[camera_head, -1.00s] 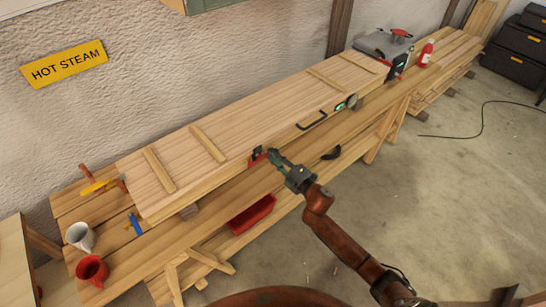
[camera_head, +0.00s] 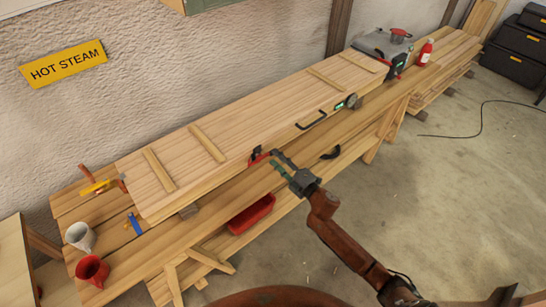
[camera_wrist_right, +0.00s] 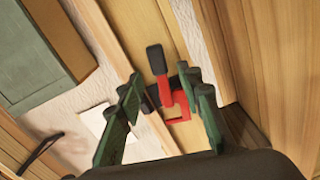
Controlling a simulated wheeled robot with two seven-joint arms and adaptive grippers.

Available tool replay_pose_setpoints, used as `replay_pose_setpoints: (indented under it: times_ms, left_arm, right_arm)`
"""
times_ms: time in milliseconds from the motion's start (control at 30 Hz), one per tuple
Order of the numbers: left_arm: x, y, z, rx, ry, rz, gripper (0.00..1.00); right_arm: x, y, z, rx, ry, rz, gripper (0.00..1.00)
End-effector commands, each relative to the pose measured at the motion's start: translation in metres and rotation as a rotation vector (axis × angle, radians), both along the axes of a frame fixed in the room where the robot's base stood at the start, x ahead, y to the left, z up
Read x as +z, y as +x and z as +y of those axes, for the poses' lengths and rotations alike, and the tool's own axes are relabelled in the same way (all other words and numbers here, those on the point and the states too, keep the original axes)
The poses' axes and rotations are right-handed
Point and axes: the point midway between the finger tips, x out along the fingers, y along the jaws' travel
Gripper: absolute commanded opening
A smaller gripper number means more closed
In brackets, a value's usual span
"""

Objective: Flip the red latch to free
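The red latch (camera_head: 258,157) is on the front face of the long wooden steam box (camera_head: 240,125), left of its middle. In the right wrist view the latch (camera_wrist_right: 171,102) shows a red lever with a black grip and a red loop below it. My right gripper (camera_head: 275,158) is open and empty, just in front of the latch. In the right wrist view its green-padded fingers (camera_wrist_right: 164,82) stand apart on either side of the latch. I cannot tell whether a finger touches it. My left gripper is not in view.
The bench (camera_head: 200,238) runs under the box. A dark handle (camera_head: 312,121) and a round gauge (camera_head: 350,101) are on the box front, right of the latch. A red tray (camera_head: 251,214) sits below.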

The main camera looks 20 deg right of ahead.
Motion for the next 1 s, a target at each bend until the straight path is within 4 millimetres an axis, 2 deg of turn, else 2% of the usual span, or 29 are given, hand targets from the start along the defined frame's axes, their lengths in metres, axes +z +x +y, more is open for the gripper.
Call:
replay_pose_setpoints:
  times_ms: [200,433,600,1000]
  left_arm:
    - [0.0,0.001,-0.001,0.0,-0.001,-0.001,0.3]
    - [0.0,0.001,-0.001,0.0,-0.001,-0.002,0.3]
    - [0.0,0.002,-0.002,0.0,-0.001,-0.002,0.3]
    - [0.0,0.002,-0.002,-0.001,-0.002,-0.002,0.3]
  right_arm:
    - [-0.002,-0.045,-0.02,-0.002,0.0,0.003,0.33]
    - [-0.001,-0.077,-0.033,-0.001,0.0,0.001,0.33]
    - [0.0,-0.086,-0.037,-0.001,0.0,0.0,0.33]
    - [0.0,-0.087,-0.037,-0.001,0.0,0.0,0.33]
